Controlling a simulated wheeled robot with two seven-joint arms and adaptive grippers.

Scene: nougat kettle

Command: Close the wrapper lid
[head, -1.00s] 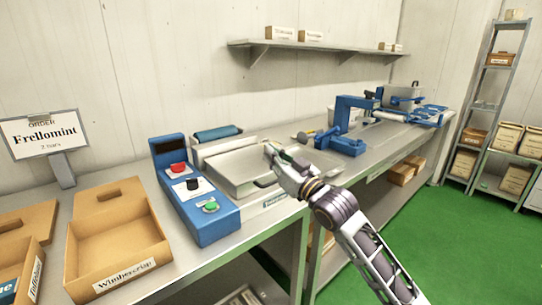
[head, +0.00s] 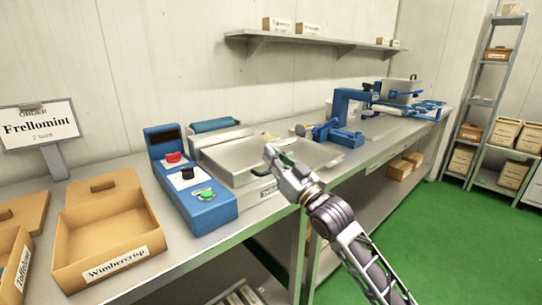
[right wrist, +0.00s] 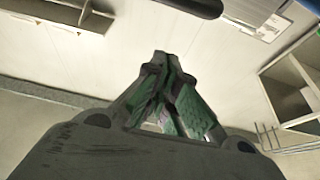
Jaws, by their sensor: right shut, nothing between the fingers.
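The wrapper is a pale steel unit with a blue roll (head: 215,124) at its back, beside a blue control console (head: 190,180). Its flat, rimmed steel top (head: 222,158) has a dark handle (head: 260,172) at the front edge; I cannot tell how far the lid is shut. My right gripper (head: 269,153) is shut and empty, in front of the wrapper's right part, overlapping it in the head view. In the right wrist view its fingertips (right wrist: 162,62) meet, apart from a dark bar (right wrist: 185,4) at the top edge. My left gripper is not in view.
A steel tray (head: 318,153) lies just right of the gripper. A Wimbercrisp box (head: 95,270) and an order sign (head: 40,122) stand left. A blue press (head: 343,118) stands farther along the bench. A shelf (head: 310,40) hangs above.

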